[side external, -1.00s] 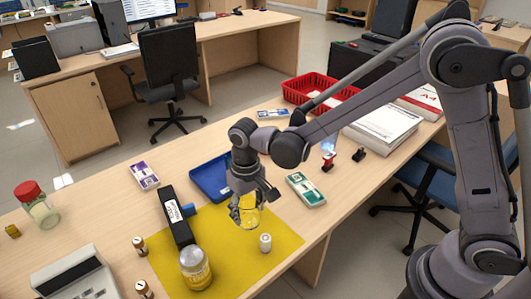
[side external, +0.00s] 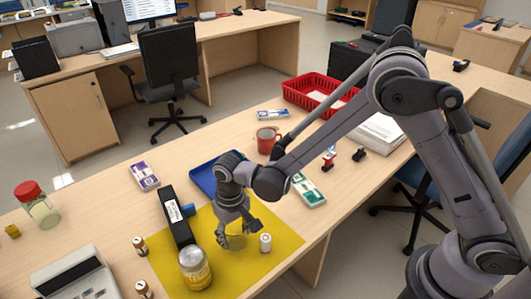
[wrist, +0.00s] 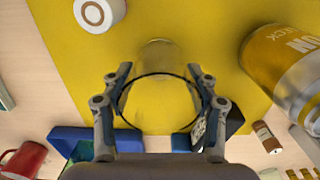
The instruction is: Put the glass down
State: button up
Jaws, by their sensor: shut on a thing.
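A clear glass (side external: 236,242) is between the fingers of my gripper (side external: 238,232), low over the yellow mat (side external: 225,278). In the wrist view the fingers of my gripper (wrist: 160,85) hold the glass (wrist: 160,108) from both sides, and its dark round rim faces the camera. The glass looks upright. I cannot tell whether its base touches the mat. The fingers partly hide the glass in the side view.
A small white container (side external: 265,243) stands close right of the glass. A blue tray (side external: 203,182) and a red mug (side external: 267,140) lie behind. The mat's front part is bare.

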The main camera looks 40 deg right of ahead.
jog(key=shift+f, duration=0.1)
jog(key=o, duration=1.3)
notch_tip(320, 180, up, 12)
jog(key=s+d+r+t, duration=0.2)
jog(key=s+d+r, duration=0.1)
jog(key=d, duration=0.3)
jog(key=s+d+r+t, duration=0.2)
jog(key=s+d+r, duration=0.1)
jog(key=s+d, duration=0.2)
jog(key=s+d+r+t, duration=0.2)
jog(key=s+d+r, duration=0.1)
jog(key=d, duration=0.6)
jog(key=shift+s+t, duration=0.3)
jog(key=shift+s, duration=0.2)
jog(key=shift+o, duration=0.5)
jog(key=shift+s+d+f+t, duration=0.15)
jog(key=shift+s+d+t, duration=0.15)
jog(key=shift+s+d, duration=0.25)
